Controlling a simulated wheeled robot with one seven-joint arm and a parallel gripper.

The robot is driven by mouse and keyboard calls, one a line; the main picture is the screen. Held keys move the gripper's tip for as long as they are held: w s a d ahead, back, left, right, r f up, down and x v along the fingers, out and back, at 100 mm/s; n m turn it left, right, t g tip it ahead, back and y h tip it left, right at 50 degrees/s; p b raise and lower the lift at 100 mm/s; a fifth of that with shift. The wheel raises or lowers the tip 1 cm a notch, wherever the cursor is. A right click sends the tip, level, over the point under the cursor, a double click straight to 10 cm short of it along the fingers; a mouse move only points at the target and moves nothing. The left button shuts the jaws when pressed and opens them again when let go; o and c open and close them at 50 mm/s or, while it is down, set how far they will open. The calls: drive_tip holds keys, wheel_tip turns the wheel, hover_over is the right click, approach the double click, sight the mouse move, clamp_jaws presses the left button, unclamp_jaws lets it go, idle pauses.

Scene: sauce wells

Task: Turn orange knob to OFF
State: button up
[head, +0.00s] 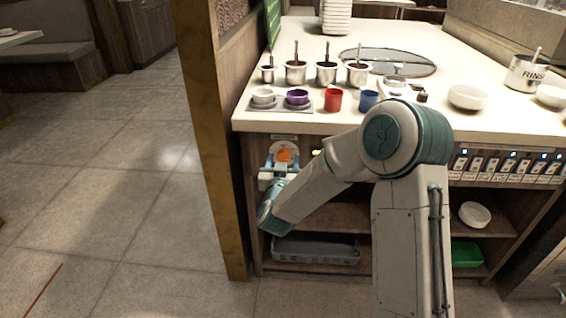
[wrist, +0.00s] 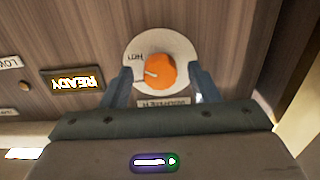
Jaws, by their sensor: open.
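The orange knob (head: 284,155) sits on a round white dial plate on the counter's wooden front, at the left end. In the wrist view the orange knob (wrist: 160,72) is large, with a pale pointer mark on its left side. The dial plate (wrist: 132,76) carries a label that reads HOT, upside down, at its upper left. My gripper (wrist: 160,88) is open, with one finger on each side of the knob.
A lit READY display (wrist: 77,83) is left of the dial in the wrist view. Cups, including a red one (head: 333,100), stand on the counter (head: 440,112) above. A wooden post (head: 208,130) stands close left. A grey tray (head: 315,251) lies on the lower shelf.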

drive_tip(key=c, duration=1)
drive_tip(key=shift+o, duration=0.2)
drive_tip(key=shift+n, duration=0.3)
drive_tip(key=n+b, duration=0.1)
drive_tip(key=n, duration=0.9)
drive_tip(key=shift+r, duration=0.15)
drive_tip(key=n+p, duration=0.3)
drive_tip(key=n, duration=0.3)
drive_tip(key=shift+r+p, duration=0.1)
drive_tip(key=shift+p, duration=0.25)
drive_tip(key=n+p, duration=0.3)
drive_tip(key=n, duration=0.1)
drive_tip(key=shift+n, duration=0.3)
drive_tip(key=shift+n+p, duration=0.9)
drive_tip(key=shift+n, duration=0.4)
drive_tip(key=shift+d, duration=0.1)
